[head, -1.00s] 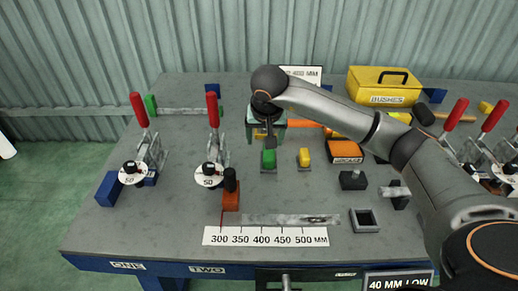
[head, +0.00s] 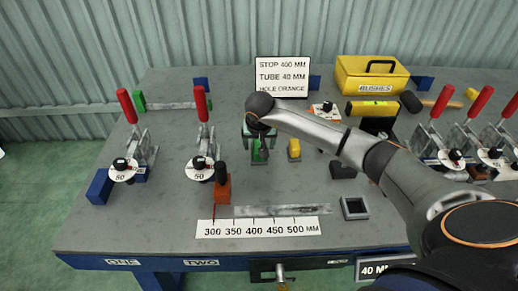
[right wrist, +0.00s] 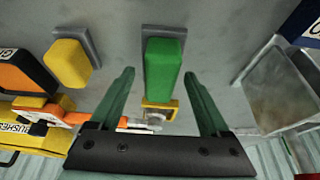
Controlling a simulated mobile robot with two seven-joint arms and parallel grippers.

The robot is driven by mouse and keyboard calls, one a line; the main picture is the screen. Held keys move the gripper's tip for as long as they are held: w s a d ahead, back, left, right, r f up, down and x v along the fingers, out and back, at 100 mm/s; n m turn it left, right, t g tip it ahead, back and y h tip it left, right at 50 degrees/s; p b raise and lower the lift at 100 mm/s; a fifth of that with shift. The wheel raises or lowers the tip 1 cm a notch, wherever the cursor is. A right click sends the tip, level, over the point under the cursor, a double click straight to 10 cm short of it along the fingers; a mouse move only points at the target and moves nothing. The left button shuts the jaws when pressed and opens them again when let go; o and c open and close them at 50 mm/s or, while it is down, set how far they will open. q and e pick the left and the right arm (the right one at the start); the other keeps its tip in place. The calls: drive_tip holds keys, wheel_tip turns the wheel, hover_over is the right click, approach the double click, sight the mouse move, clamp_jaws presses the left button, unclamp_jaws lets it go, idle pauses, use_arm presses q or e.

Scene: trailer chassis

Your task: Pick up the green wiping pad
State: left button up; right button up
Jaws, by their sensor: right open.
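The green wiping pad (right wrist: 164,66) is a green block on a grey backing plate, lying on the grey bench. In the right wrist view it lies between the two fingers of my right gripper (right wrist: 160,78), which is open, one finger to each side with a gap. I cannot tell how far down the fingers reach along it. In the head view the pad (head: 257,157) is partly hidden by the right gripper (head: 262,150) above it. My left gripper is not in view.
A yellow block (head: 294,148) on a similar grey plate stands close to the right of the pad. An orange-and-white tool (right wrist: 75,117) lies behind it. Red-handled clamps (head: 203,103) stand to the left. The yellow bushes box (head: 372,82) is at the back right.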

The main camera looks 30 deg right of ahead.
drive_tip(key=shift+w+f, duration=0.15)
drive_tip(key=shift+f, duration=0.15)
drive_tip(key=shift+c, duration=0.2)
clamp_jaws()
drive_tip(key=shift+r, duration=0.1)
